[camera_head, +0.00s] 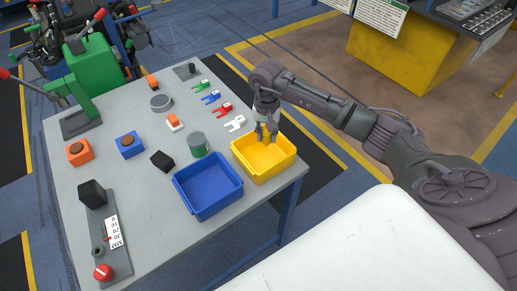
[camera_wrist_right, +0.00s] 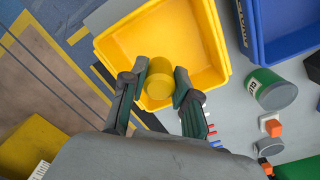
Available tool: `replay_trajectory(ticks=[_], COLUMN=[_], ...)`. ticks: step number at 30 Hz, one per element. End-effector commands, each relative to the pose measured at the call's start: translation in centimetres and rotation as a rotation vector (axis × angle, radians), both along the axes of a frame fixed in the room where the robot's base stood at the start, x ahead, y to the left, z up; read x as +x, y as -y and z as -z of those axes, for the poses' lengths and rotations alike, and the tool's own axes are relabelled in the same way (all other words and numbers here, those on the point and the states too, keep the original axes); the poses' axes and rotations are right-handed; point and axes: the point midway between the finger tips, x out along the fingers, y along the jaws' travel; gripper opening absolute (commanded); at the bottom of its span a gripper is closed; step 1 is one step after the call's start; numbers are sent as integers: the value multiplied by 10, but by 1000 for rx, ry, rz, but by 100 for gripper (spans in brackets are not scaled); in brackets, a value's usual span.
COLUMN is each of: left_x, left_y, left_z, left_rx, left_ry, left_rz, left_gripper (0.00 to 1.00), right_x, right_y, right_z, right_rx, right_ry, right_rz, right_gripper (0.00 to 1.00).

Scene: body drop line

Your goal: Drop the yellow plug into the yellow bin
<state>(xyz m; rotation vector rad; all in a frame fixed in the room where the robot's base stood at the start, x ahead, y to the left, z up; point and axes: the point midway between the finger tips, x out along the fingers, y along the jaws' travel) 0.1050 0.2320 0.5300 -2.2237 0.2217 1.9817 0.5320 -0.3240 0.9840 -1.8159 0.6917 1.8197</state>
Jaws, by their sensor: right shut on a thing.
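The yellow plug (camera_wrist_right: 159,79) is a yellow cylinder, held between the fingers of my right gripper (camera_wrist_right: 162,88) in the right wrist view. The same gripper shows in the head view (camera_head: 267,136), pointing down over the yellow bin (camera_head: 264,178). The yellow bin also shows in the right wrist view (camera_wrist_right: 207,30), behind the plug. The gripper is shut on the plug, which appears over the bin's open inside. The plug itself cannot be made out clearly in the head view. My left gripper is not in view.
A blue bin (camera_head: 208,209) stands beside the yellow bin. A green and grey can (camera_head: 198,145) and a white fork-shaped piece (camera_head: 236,124) are close behind.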

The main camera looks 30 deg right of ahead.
Motion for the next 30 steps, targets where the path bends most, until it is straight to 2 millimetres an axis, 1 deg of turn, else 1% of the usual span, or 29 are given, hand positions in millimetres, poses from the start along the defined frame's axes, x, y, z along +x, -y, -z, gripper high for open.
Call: replay_trajectory(ticks=[1,6,9,13,19,23,24,26,27,29,30], left_x=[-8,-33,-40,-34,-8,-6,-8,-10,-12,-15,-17], left_y=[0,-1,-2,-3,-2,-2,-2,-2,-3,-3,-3], left_z=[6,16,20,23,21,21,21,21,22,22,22], left_rx=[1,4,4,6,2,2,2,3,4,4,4], left_ry=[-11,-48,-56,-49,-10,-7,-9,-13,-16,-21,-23], left_rz=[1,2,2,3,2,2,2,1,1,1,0], left_gripper=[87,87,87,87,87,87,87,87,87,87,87], right_x=[0,0,0,0,0,0,0,0,0,0,0], right_y=[-1,-1,-1,0,0,0,0,0,0,0,0], right_z=[9,30,40,46,48,48,48,48,48,48,48], right_rx=[1,1,2,1,0,0,0,0,0,0,0], right_ry=[-2,0,-1,1,1,1,1,1,1,1,1], right_rz=[0,1,-1,1,0,0,0,0,0,0,0], right_gripper=[0,0,0,0,0,0,33,43,50,59,59])
